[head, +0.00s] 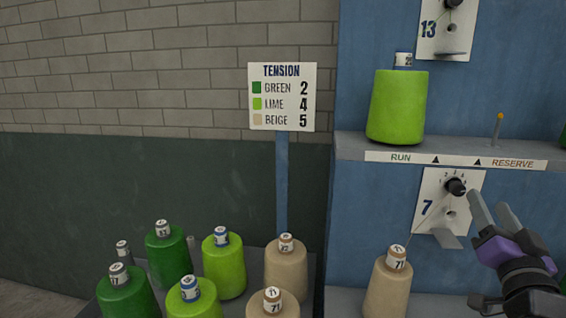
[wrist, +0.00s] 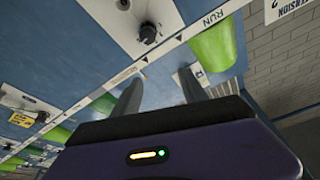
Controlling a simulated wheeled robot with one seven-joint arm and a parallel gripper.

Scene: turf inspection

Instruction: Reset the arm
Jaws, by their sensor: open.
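My gripper (head: 492,212) is at the right of the head view, in front of the blue panel and just right of the lower dial (head: 456,186) on the plate marked 7. Its two fingers are apart with nothing between them. In the wrist view my gripper (wrist: 158,92) is tilted, its fingers pointing toward the panel. A dial (wrist: 148,34) shows above the fingers there. A lime cone (wrist: 212,50) is right of the fingers in that view.
A lime cone (head: 398,108) stands on the shelf (head: 350,146) beside an empty peg (head: 498,130). A beige cone (head: 387,288) stands below the lower dial. Several green, lime and beige cones crowd the lower left. A tension sign (head: 282,97) stands on a blue post (head: 281,180).

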